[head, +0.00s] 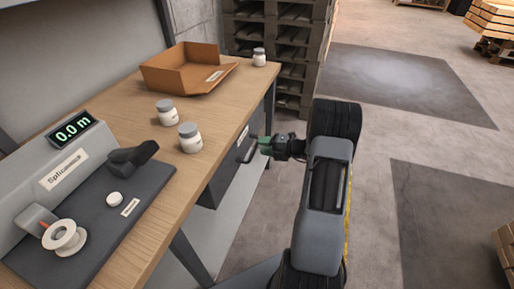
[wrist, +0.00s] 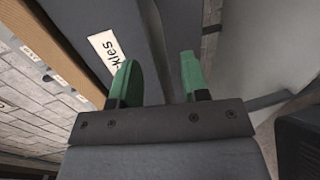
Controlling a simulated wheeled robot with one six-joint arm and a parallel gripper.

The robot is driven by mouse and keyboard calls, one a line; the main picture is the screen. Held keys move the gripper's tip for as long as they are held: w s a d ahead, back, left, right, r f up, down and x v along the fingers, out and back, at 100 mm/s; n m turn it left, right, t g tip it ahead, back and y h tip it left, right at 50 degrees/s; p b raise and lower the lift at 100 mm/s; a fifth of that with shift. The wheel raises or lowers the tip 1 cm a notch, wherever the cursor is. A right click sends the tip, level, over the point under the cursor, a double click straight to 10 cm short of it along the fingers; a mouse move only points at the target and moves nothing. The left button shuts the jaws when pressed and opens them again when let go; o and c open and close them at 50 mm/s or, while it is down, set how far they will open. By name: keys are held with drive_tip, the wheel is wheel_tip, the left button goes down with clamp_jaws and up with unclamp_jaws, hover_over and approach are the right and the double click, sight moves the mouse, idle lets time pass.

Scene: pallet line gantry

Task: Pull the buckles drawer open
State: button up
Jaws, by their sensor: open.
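The buckles drawer (head: 222,180) is a dark grey unit under the wooden worktop's front edge and looks shut. Its dark bar handle (head: 247,152) stands out from the front. In the wrist view, the drawer front (wrist: 85,22) carries a white label (wrist: 108,51) whose visible letters end in "kles". My gripper (head: 265,146) is at the handle in the head view. Its green fingers are apart in the wrist view (wrist: 158,80), close to the drawer front. I cannot tell whether the handle lies between them or whether they touch it.
Stacked pallets (head: 285,45) stand behind the worktop. The floor (head: 370,140) to the right is mostly clear.

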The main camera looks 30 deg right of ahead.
sight(256, 145)
drive_tip(key=shift+x, duration=1.8)
clamp_jaws()
